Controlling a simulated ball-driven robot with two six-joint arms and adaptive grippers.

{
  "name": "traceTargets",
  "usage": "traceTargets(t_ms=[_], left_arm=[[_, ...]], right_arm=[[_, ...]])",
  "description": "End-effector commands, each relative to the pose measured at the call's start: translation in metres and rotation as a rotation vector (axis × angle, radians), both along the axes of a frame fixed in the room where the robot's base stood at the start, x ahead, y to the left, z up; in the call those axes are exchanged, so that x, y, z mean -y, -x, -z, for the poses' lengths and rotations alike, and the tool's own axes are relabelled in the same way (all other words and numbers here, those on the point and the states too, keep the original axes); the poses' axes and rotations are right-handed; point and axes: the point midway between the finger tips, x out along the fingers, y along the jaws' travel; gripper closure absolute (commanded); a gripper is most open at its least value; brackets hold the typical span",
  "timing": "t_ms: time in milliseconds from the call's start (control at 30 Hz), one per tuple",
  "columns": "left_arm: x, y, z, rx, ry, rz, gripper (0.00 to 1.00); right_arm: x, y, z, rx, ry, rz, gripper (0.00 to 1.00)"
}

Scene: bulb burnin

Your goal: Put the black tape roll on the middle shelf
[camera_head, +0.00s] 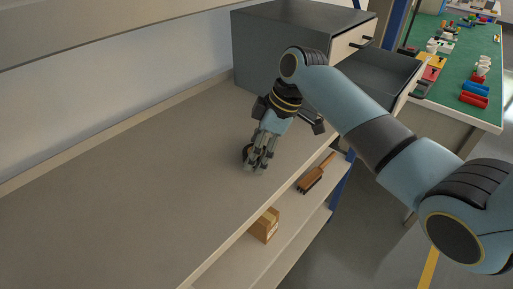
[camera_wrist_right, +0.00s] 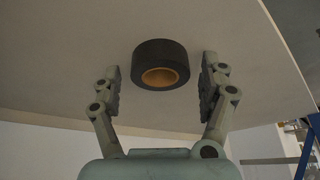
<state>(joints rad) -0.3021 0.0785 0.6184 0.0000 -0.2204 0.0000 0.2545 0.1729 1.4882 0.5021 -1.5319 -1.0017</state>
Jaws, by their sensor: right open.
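The black tape roll (camera_wrist_right: 160,50) lies on the wide grey shelf board, its tan core facing the right wrist camera. In the head view the roll (camera_head: 247,153) is a small dark shape, mostly hidden by the fingers. My right gripper (camera_head: 255,167) points down over it. In the wrist view the right gripper (camera_wrist_right: 160,72) is open, with one finger on each side of the roll and a gap on both sides. The wide shelf (camera_head: 130,195) has one board above it (camera_head: 90,35) and lower boards below. My left gripper is not in view.
A dark drawer unit (camera_head: 270,48) stands at the back of the wide shelf, one drawer pulled out. A brush (camera_head: 316,173) and a cardboard box (camera_head: 265,225) sit on a lower shelf (camera_head: 240,268). The wide shelf's left part is clear. A green-topped table (camera_head: 450,85) stands far right.

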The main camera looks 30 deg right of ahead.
Motion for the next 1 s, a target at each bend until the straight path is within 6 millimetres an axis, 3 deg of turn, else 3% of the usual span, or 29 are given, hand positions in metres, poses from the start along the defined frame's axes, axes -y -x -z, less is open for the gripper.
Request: traceTargets(t_ms=[200, 600, 1000], left_arm=[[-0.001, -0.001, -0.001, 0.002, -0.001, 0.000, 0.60], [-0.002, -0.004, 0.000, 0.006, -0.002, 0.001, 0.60], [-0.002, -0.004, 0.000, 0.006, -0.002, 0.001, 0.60]], right_arm=[[0.002, 0.001, -0.009, 0.002, 0.001, 0.000, 0.23], [0.023, 0.013, -0.067, 0.002, 0.000, 0.000, 0.23], [0.024, 0.015, -0.073, 0.001, -0.001, 0.000, 0.23]])
